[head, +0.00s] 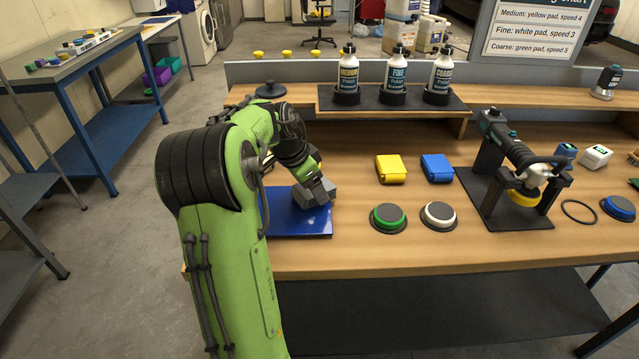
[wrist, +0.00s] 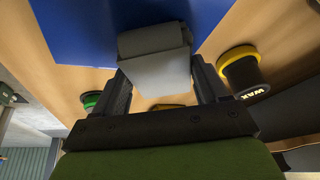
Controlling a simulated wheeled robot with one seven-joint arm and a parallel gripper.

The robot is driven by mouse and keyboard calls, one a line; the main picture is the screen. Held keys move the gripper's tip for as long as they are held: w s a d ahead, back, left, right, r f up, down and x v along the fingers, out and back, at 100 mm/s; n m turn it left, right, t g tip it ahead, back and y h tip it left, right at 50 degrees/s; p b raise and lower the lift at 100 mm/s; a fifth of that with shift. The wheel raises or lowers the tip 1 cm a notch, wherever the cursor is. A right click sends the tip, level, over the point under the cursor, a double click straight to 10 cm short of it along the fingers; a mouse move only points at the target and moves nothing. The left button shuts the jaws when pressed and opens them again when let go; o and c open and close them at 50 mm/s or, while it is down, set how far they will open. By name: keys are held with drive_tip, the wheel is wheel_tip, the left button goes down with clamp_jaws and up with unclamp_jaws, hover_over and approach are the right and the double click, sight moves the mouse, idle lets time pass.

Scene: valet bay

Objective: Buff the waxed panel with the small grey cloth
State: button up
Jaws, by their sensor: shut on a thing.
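The waxed panel (head: 298,226) is a glossy blue sheet lying flat on the wooden bench, left of the bench's middle. It also shows at the top of the wrist view (wrist: 85,30). The small grey cloth (head: 314,193) is a folded grey block at the panel's right part. My gripper (wrist: 158,75) is shut on the cloth, with one black finger on each side. In the wrist view the cloth (wrist: 155,62) overlaps the panel's edge; I cannot tell whether it touches the surface. My arm hides the panel's left part in the head view.
A yellow block (head: 391,169) and a blue block (head: 437,168) lie right of the panel, with green (head: 388,218) and white (head: 438,215) pads in front. A polisher (head: 520,150) rests on a black stand farther right. In the wrist view a WAX tin (wrist: 243,72) stands near the panel.

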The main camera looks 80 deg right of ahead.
sight(292, 194)
drive_tip(key=shift+w+a+f+p, duration=0.15)
drive_tip(key=shift+w+a, duration=0.1)
drive_tip(key=shift+w, duration=1.15)
drive_tip(key=shift+w+a+r+p, duration=0.15)
drive_tip(key=shift+w+a, duration=0.1)
drive_tip(key=shift+w, duration=1.15)
drive_tip(key=shift+w+a+p, duration=0.3)
drive_tip(key=shift+w+p, duration=0.25)
drive_tip(key=shift+w, duration=1.35)
drive_tip(key=shift+w+a+p, duration=0.25)
drive_tip(key=shift+w+p, duration=0.3)
drive_tip(key=shift+w, duration=1.35)
drive_tip(key=shift+w+a+p, duration=0.3)
drive_tip(key=shift+w+p, duration=0.25)
drive_tip(key=shift+w, duration=1.35)
wheel_tip(292, 194, up, 8)
drive_tip(key=p, duration=0.6)
